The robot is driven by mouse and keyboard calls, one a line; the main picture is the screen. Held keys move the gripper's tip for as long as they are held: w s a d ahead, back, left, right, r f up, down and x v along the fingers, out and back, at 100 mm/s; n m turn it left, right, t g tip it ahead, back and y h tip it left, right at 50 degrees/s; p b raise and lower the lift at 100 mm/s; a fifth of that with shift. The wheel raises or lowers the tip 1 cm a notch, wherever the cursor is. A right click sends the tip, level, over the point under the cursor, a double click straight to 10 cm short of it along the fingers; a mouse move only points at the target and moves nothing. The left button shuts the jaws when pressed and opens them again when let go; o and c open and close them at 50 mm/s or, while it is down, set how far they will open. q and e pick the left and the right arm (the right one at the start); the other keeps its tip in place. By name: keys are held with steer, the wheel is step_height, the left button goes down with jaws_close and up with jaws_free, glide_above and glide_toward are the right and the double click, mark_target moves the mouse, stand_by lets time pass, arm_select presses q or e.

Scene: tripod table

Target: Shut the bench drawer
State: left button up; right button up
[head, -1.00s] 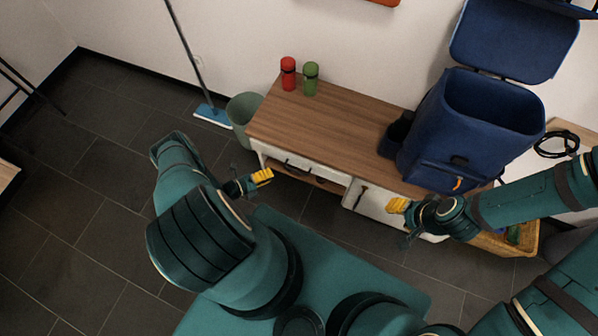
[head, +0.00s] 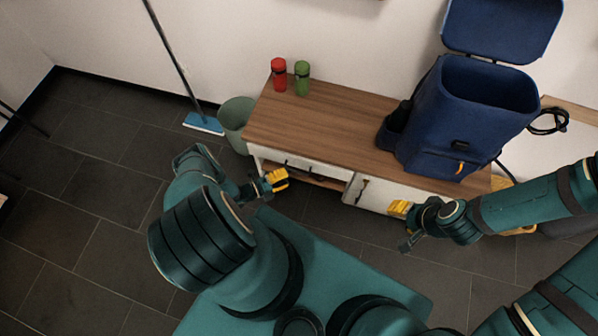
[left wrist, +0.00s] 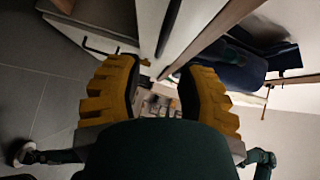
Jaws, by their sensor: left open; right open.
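The bench (head: 330,120) has a brown wooden top and a white front. Its drawer front (head: 322,169) is a white strip with a dark handle, just under the left part of the top. I cannot tell how far the drawer stands out. My left gripper (head: 276,180) is open and empty in front of the drawer's left part, partly covering it. In the left wrist view, its yellow fingers (left wrist: 157,92) are apart, with white panels and dark handles beyond; contact is not clear. My right gripper (head: 400,208) is open in front of the bench's lower white door (head: 381,196).
A red bottle (head: 279,75) and a green bottle (head: 302,78) stand on the bench's left end. A blue backpack (head: 465,120) stands on its right end. A green bin (head: 236,122) and a blue mop (head: 203,123) are left of the bench.

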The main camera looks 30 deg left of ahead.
arm_select(q)
steer(key=x, duration=0.6)
steer(key=shift+w+d, duration=0.15)
steer(key=shift+w, duration=0.1)
jaws_close()
